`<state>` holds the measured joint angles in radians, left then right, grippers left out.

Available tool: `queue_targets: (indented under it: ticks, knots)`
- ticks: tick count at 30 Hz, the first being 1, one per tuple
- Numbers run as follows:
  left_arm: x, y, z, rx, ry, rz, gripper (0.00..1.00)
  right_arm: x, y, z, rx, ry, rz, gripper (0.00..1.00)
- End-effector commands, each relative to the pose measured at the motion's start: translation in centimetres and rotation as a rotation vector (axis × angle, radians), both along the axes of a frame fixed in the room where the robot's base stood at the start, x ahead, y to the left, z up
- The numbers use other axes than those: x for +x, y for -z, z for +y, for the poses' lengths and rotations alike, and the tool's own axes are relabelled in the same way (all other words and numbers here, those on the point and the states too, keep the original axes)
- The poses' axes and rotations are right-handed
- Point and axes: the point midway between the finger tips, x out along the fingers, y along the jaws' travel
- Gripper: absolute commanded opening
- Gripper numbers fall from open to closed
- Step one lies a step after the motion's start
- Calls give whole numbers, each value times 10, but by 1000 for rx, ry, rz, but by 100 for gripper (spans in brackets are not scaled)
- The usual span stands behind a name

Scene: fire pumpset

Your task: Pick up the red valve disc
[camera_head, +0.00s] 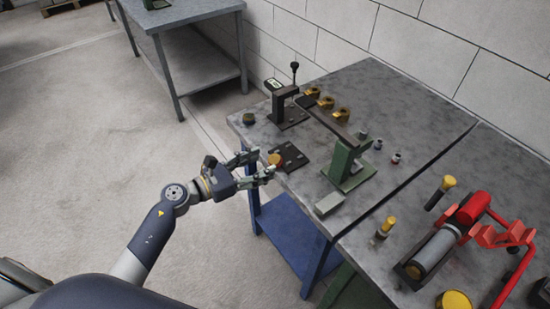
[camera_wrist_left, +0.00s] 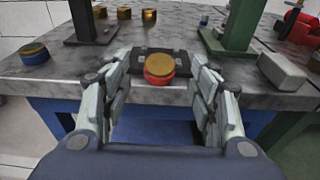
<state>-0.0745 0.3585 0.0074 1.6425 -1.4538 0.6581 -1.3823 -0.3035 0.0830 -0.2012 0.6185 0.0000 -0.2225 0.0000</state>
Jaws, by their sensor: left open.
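The red valve disc (camera_wrist_left: 158,68) has a red side and a gold-brown top. It sits on a dark flat plate (camera_wrist_left: 140,57) near the front edge of the grey workbench. In the head view the disc (camera_head: 275,159) shows at the bench's left edge, at the plate's near end. My left gripper (camera_head: 261,166) is open and empty at the bench edge. In the wrist view its fingers stand apart, left and right of the disc, with the disc ahead between them. I cannot tell whether they touch it. My right gripper is not in view.
A blue-sided disc (camera_wrist_left: 35,54) lies to the left on the bench. A dark stand (camera_head: 287,108), a green stand (camera_head: 347,165) and a grey block (camera_head: 329,204) are nearby. Several brass parts (camera_head: 326,103) lie farther back. A red device (camera_head: 470,222) is at the right.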

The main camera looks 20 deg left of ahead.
Motion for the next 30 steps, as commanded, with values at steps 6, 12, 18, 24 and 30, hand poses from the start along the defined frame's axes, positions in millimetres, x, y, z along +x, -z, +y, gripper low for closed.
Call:
queue_targets:
  ticks: [6, 12, 18, 24, 30]
  knots:
    - [22, 4, -17, -3, 0, 0, 55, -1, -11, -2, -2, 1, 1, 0]
    - [27, 7, -21, -1, 0, 1, 55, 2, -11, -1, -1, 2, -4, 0]
    - [26, 7, -21, -1, 0, 1, 39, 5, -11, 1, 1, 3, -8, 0]
    - [26, 7, -21, -1, 0, 1, 3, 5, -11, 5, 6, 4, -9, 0]
    - [26, 6, -21, -1, 0, -2, 3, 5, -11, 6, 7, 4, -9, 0]
